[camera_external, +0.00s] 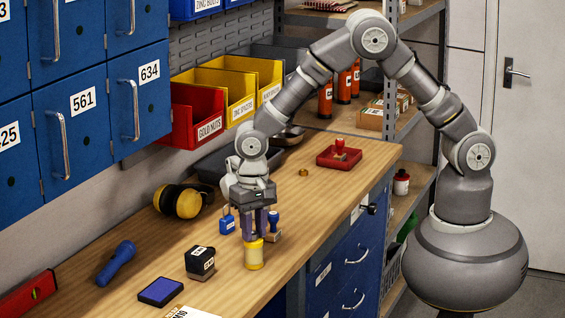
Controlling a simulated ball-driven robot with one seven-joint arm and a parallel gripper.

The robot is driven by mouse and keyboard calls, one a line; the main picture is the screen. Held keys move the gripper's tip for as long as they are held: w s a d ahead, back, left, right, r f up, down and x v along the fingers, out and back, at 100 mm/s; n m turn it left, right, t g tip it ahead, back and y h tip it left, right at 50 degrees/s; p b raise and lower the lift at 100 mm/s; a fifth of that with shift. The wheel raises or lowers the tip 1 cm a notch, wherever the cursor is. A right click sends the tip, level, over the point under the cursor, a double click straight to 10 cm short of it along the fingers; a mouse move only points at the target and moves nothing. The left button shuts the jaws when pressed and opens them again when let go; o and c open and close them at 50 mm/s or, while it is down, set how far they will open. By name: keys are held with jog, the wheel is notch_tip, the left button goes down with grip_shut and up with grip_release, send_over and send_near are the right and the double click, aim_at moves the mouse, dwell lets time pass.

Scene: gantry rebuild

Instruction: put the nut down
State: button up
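A small gold ring-like piece (303,173), which looks like a nut, lies on the wooden bench behind and to the right of my gripper. My gripper (254,236) points straight down over the front part of the bench. Its fingertips are at the top of a yellow cylinder (254,256) that stands upright on the bench. I cannot tell whether the fingers touch the cylinder or hold something small at its top. The finger gap is too small in the picture to judge.
A blue padlock (227,224) and a blue-handled stamp (274,228) stand close beside my gripper. A dark block (200,262), ink pad (160,292), flashlight (117,263) and ear defenders (183,200) lie leftward. A red tray (339,157) and red bin labelled gold nuts (197,117) are behind.

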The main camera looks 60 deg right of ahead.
aim_at(254, 233)
jog(key=o, duration=0.3)
notch_tip(254, 233, up, 12)
jog(key=p, duration=0.2)
jog(key=shift+r+p, duration=0.2)
jog(key=shift+p, duration=0.2)
